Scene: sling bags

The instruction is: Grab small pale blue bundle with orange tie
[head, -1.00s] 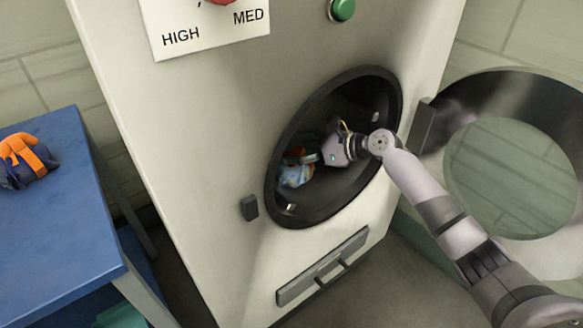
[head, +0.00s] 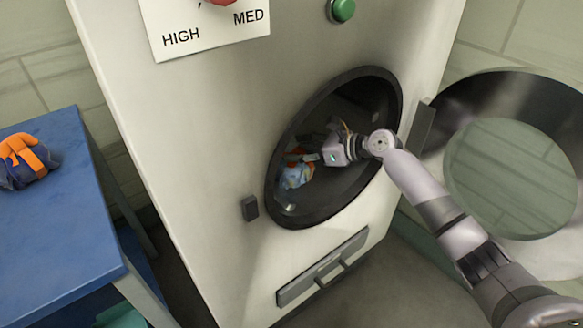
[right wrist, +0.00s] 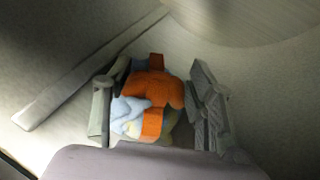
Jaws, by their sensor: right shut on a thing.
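The small pale blue bundle with the orange tie (head: 295,175) is inside the round drum of the machine, toward its left side in the head view. In the right wrist view the bundle (right wrist: 148,100) lies between the two grey fingers, its orange tie uppermost and a pale blue part at lower left. My right gripper (head: 312,158) reaches in through the opening and is shut on the bundle. It also shows in the right wrist view (right wrist: 155,105). Part of the bundle is hidden by the gripper. My left gripper is not in view.
The dark round rim (head: 275,190) surrounds my right arm. The open round door (head: 445,150) stands to the right. A blue table (head: 60,230) at left carries a dark blue bundle with an orange tie (head: 28,162). A drum rib (right wrist: 85,75) runs beside the gripper.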

